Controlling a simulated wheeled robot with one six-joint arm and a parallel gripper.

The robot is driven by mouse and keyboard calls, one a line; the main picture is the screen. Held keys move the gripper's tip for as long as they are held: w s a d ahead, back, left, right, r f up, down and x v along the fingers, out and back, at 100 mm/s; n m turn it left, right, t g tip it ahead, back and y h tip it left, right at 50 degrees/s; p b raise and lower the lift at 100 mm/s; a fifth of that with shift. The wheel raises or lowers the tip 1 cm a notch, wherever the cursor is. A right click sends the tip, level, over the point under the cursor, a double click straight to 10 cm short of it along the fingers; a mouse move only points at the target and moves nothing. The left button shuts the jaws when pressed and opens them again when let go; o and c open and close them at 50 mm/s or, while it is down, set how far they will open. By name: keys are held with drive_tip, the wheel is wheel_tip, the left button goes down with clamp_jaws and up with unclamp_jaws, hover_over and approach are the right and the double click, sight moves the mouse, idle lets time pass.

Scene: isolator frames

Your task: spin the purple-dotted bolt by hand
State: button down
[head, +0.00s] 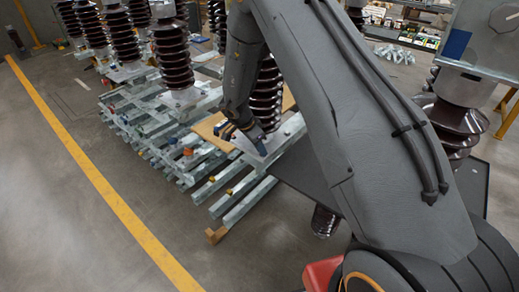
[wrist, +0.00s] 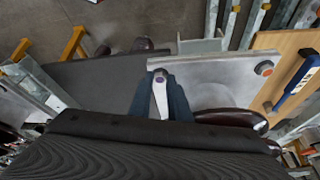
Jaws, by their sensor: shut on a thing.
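The purple-dotted bolt (wrist: 160,74) shows in the wrist view at the edge of a pale metal plate (wrist: 205,75). My gripper (wrist: 160,80) has its two blue fingers on either side of the bolt, shut on it. The purple dot shows between the fingertips; the bolt's lower part is hidden. A pale strip shows in the gap between the fingers. In the head view, my gripper (head: 250,138) reaches down at the insulator frames, and the bolt cannot be made out there.
An orange-dotted bolt (wrist: 264,68) sits on the plate to the right. A blue-handled tool (wrist: 296,82) lies on a wooden board (wrist: 275,45). Brown insulators (head: 172,52) stand on stacked metal beams (head: 245,203). Open floor (head: 60,190) lies to the left.

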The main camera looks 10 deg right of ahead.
drive_tip(key=shift+s+d, duration=0.1)
drive_tip(key=shift+d, duration=0.05)
drive_tip(key=c, duration=1.7)
unclamp_jaws()
drive_tip(key=shift+o, duration=0.2)
drive_tip(key=shift+r, duration=0.2)
drive_tip(key=w+b+v, duration=0.1)
drive_tip(key=b+v, duration=0.1)
drive_tip(key=v, duration=0.5)
drive_tip(key=shift+s+r+b, duration=0.2)
drive_tip(key=shift+s+b, duration=0.1)
drive_tip(key=shift+s, duration=0.15)
